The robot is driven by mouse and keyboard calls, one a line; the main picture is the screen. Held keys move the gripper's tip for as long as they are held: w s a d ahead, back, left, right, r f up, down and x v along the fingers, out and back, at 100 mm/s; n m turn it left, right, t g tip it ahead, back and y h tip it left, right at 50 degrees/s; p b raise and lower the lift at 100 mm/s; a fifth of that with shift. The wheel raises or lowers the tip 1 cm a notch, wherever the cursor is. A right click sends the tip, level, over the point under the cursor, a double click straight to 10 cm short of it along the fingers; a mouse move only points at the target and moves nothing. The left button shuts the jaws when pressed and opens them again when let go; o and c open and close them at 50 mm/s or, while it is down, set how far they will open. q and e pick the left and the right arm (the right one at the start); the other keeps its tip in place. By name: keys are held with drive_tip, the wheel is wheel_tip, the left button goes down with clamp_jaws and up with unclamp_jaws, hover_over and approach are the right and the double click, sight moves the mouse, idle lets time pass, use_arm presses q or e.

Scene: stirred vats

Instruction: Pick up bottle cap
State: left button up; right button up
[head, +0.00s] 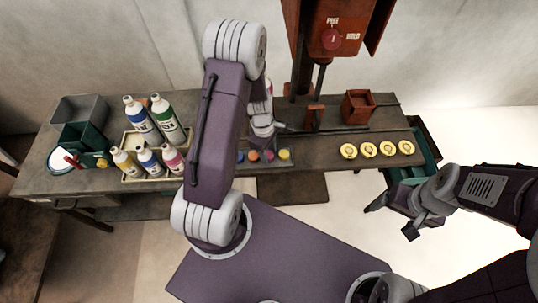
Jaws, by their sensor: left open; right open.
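Small coloured caps, among them a blue one (240,156), an orange one (253,155), a red one (269,155) and a yellow one (285,154), lie in a shallow tray on the bench, right of my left arm's upper link. My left gripper (268,141) is just above and behind these caps, partly hidden by its own wrist; no cap shows in it. My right gripper (391,220) is open and empty in front of the bench's right end, apart from everything. Which cap is the task's one, I cannot tell.
Several bottles, one blue-labelled (140,118) and one green-labelled (168,118), stand in a tray at left. Several round yellow discs (367,150) lie at right. A red-brown box (358,107) and an orange machine (338,30) stand behind. A green bin (84,138) stands far left.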

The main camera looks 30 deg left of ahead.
use_arm(q)
drive_tip(key=shift+s, duration=0.1)
drive_tip(key=c, duration=0.7)
clamp_jaws()
drive_tip(key=shift+r, duration=0.1)
